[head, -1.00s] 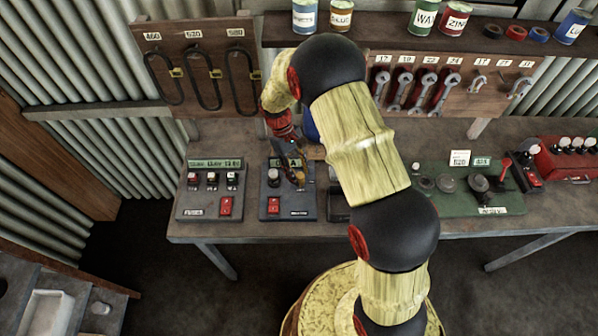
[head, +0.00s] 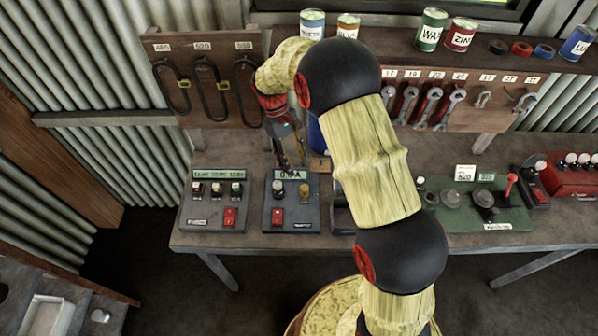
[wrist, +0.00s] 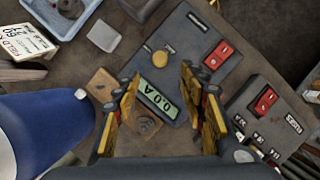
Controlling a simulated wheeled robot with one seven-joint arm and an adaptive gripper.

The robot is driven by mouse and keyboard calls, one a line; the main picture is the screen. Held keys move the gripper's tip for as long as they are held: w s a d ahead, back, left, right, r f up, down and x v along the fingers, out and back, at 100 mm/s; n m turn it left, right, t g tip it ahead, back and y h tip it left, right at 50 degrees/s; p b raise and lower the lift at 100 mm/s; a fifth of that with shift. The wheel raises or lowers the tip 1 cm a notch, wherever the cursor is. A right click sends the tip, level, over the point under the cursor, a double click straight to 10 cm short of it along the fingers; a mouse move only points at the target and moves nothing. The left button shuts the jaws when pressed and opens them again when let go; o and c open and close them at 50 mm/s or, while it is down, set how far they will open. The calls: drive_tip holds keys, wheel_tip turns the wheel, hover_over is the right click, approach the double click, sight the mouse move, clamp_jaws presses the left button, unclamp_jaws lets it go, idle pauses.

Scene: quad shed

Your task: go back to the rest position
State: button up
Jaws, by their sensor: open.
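My gripper (head: 291,160) is open and empty above the back edge of the middle control box (head: 292,218) on the bench. In the wrist view my gripper (wrist: 163,95) has its yellow-padded fingers spread apart, with the box's display reading "0.0 A" (wrist: 160,100) between and below them. The fingers appear apart from the box.
A second control box (head: 214,215) stands to the left. A blue container (wrist: 45,130) is close beside my gripper. Belts hang on a board (head: 168,90) behind; wrenches hang on another board (head: 470,128). A green board (head: 515,219) lies to the right.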

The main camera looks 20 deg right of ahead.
drive_tip(key=shift+v, duration=0.8)
drive_tip(key=s+d+r+m+t+y+b, duration=0.1)
drive_tip(key=s+r+t+b, duration=0.4)
drive_tip(key=s, duration=0.8)
drive_tip(key=s+d+r+m+t+y+b, duration=0.1)
drive_tip(key=s+r+m+t+b, duration=0.3)
drive_tip(key=s, duration=1)
drive_tip(key=shift+d+r+t+b, duration=0.25)
drive_tip(key=shift+r+t+b, duration=0.15)
drive_tip(key=shift+r+b, duration=1.1)
